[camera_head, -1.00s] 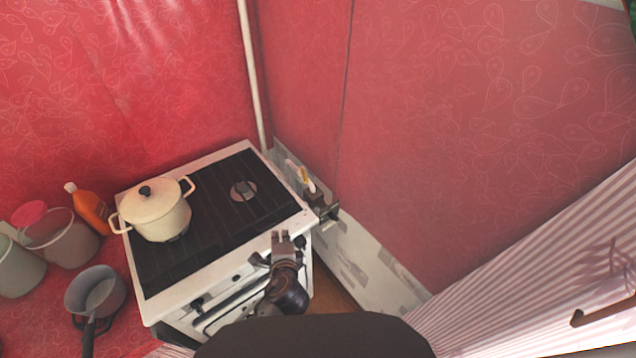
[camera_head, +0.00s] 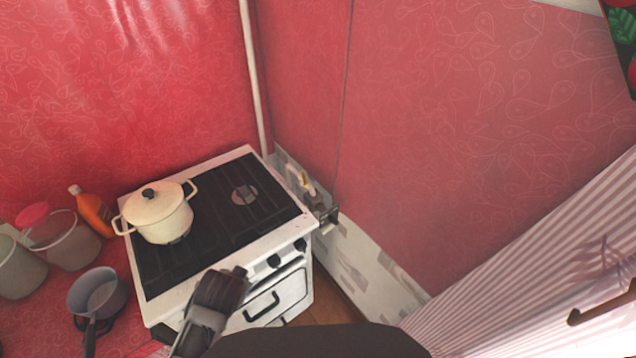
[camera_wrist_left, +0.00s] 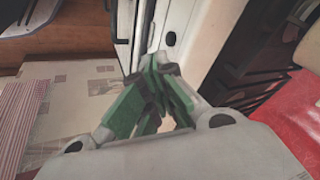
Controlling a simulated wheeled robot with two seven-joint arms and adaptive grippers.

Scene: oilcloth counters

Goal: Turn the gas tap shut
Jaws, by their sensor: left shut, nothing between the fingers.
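A small yellow-and-white fitting (camera_head: 306,182), which looks like the gas tap, sits low on the wall just beyond the stove's right edge. It is too small to tell which way its handle points. My left gripper (camera_head: 240,273) is in front of the stove at its front edge, left of and apart from the fitting. Its green fingers (camera_wrist_left: 154,78) are shut and empty in the left wrist view. I cannot make out the fitting in the wrist view. My right gripper is not in view.
The white stove (camera_head: 200,288) carries a lidded cream pot (camera_head: 158,215). A dark fixture (camera_head: 327,214) juts out beside the stove's right corner, close to the fitting. A grey saucepan (camera_head: 97,292) and an orange bottle (camera_head: 93,212) stand left. A striped curtain (camera_head: 540,250) hangs right.

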